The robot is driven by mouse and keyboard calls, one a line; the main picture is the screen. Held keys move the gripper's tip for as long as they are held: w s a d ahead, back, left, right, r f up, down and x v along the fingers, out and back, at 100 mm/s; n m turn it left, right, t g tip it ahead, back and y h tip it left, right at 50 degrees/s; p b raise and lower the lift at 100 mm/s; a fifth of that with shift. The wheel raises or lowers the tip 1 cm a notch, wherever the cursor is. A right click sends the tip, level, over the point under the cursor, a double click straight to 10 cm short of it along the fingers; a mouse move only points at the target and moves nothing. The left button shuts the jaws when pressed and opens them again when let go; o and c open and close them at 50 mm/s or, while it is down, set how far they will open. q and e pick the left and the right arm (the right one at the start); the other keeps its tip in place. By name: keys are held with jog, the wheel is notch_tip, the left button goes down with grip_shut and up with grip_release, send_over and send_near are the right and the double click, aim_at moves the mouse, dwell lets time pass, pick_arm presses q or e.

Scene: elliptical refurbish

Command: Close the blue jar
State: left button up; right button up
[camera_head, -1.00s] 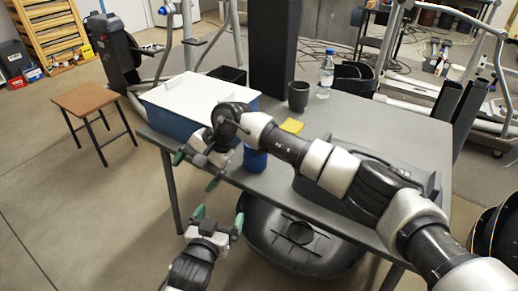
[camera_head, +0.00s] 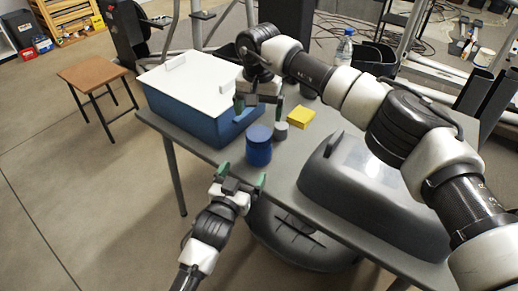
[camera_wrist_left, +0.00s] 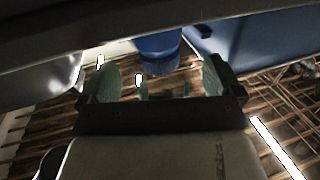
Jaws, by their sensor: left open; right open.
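The blue jar (camera_head: 258,152) stands upright near the table's front edge, just right of the blue box. Its top looks blue; I cannot tell whether a lid sits on it. A small grey cylinder (camera_head: 281,132) stands beside it on the right. My right gripper (camera_head: 259,105) is open above and behind the jar, its fingers apart with nothing seen between them. My left gripper (camera_head: 242,180) is open in front of the table edge, below the jar and not touching it. In the left wrist view the jar (camera_wrist_left: 158,48) shows beyond the open left fingers (camera_wrist_left: 160,78).
A blue box with a white lid (camera_head: 200,72) stands left of the jar. A yellow block (camera_head: 301,118) lies to its right. A large grey shell-like housing (camera_head: 355,185) takes up the table's right front. A bottle (camera_head: 344,48) stands at the back. A stool (camera_head: 92,74) stands left.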

aim_at(257, 133)
pick_arm(q)
jog(key=x, duration=1)
jog(key=shift+w, duration=0.1)
jog(key=c, duration=1.6)
pick_arm(e)
jog(key=shift+m, duration=0.3)
jog(key=m, duration=0.4)
jog(key=shift+w+a, duration=0.1)
jog(key=shift+a, duration=0.1)
jog(key=shift+f, duration=0.1)
jog(key=shift+f, duration=3.95)
jog(key=shift+c, duration=0.2)
